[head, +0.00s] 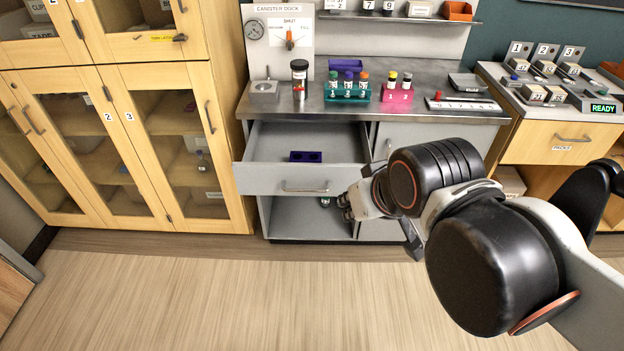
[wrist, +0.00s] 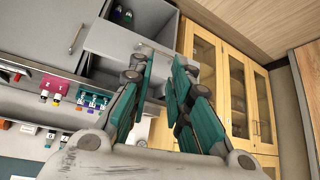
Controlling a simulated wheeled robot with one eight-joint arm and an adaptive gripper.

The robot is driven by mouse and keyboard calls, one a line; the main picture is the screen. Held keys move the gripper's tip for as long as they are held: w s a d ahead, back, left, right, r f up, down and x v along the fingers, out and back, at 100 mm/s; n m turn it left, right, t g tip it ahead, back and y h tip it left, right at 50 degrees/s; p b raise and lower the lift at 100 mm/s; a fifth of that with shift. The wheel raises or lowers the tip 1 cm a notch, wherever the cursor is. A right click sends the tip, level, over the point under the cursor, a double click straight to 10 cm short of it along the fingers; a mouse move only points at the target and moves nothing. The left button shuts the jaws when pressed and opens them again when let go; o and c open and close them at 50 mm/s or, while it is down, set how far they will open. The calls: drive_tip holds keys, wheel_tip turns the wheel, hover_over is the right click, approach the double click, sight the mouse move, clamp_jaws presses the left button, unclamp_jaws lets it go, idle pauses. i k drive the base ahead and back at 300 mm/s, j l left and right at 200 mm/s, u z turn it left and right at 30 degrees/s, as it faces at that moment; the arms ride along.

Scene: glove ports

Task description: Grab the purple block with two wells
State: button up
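The purple block with two wells (head: 305,156) lies inside the pulled-out grey drawer (head: 265,180), near the middle of its floor. Its two dark round wells face up. My gripper (head: 346,207) is in front of the cabinet, to the right of the drawer's handle and lower in the picture than the block, apart from it. In the wrist view my gripper (wrist: 163,65) shows two teal-padded fingers spread with an empty gap between them. I cannot make out the block in the wrist view; the fingers cover part of the drawer.
Above the drawer, the steel counter (head: 420,82) holds a teal rack (head: 347,97) and a pink rack (head: 397,97) of vials, and a dark canister (head: 299,78). An open compartment (head: 300,218) lies below the drawer. Glass-door cabinets (head: 120,140) stand left. The floor in front is clear.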

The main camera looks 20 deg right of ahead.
sight(295, 156)
drive_tip(key=i+l, duration=0.1)
drive_tip(key=l, duration=0.55)
drive_tip(key=i+l, duration=0.1)
drive_tip(key=l, duration=0.55)
drive_tip(key=i+l+u, duration=0.1)
drive_tip(key=l, duration=0.55)
drive_tip(key=i+l, duration=0.1)
drive_tip(key=l, duration=0.6)
